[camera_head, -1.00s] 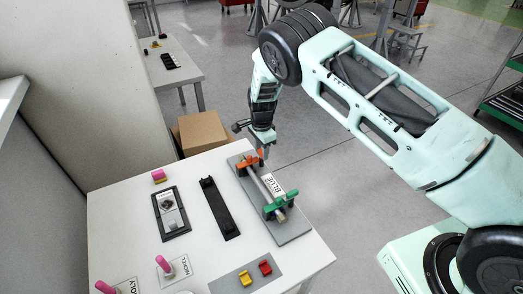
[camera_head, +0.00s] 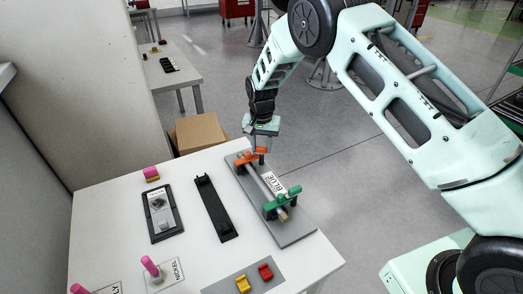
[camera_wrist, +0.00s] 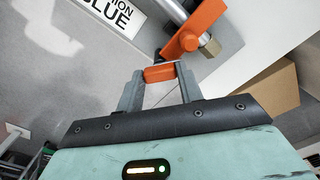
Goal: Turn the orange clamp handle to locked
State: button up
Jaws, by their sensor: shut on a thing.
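The orange clamp handle (camera_head: 246,158) is at the far end of a grey plate (camera_head: 297,229) on the white table. My gripper (camera_head: 262,155) reaches down to it from above. In the wrist view, my gripper (camera_wrist: 160,74) is shut on an orange bar, the grip part of the clamp handle (camera_wrist: 160,73). The handle's thicker orange part with a brass-coloured nut (camera_wrist: 209,46) sits just beyond the fingers, beside a silver rod (camera_head: 258,184). In the head view the fingers partly hide the handle's right end.
A green clamp (camera_head: 283,202) holds the rod's near end, beside a BLUE label (camera_head: 272,183). A black rail (camera_head: 215,208), a switch panel (camera_head: 161,213), and yellow (camera_head: 243,284) and red (camera_head: 265,272) blocks lie on the table. A cardboard box (camera_head: 200,133) stands behind.

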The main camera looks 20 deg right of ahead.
jog(key=n+b, duration=0.1)
jog(key=n, duration=0.2)
jog(key=shift+n+b, duration=1.05)
jog(key=shift+n, duration=1.25)
jog(key=shift+r, duration=0.1)
jog(key=o, duration=1)
